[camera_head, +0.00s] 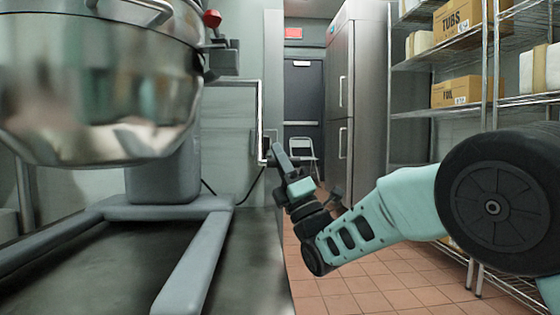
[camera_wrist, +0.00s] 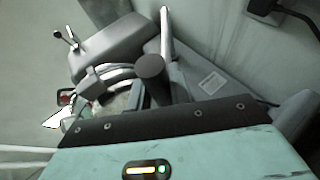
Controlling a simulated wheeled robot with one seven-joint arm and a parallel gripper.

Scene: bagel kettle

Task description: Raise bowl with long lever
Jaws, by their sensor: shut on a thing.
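The large shiny steel bowl (camera_head: 100,95) hangs on the grey mixer at the left of the head view, above the stand's floor legs. The long lever (camera_head: 232,82) is a thin metal rod that runs right from the mixer, then bends downward. My gripper (camera_head: 276,158) is at the lever's lower end and shut on it; the fingers partly hide the grip. In the wrist view, a dark round-ended grip (camera_wrist: 150,67) stands just beyond my gripper's body. The bowl's shiny rim also shows small there (camera_wrist: 103,80).
A red-knobbed control (camera_head: 212,18) sits on the mixer. A folding chair (camera_head: 302,152), steel fridge (camera_head: 355,95) and wire shelves with boxes (camera_head: 455,92) stand behind. Tiled floor (camera_head: 345,290) is clear.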

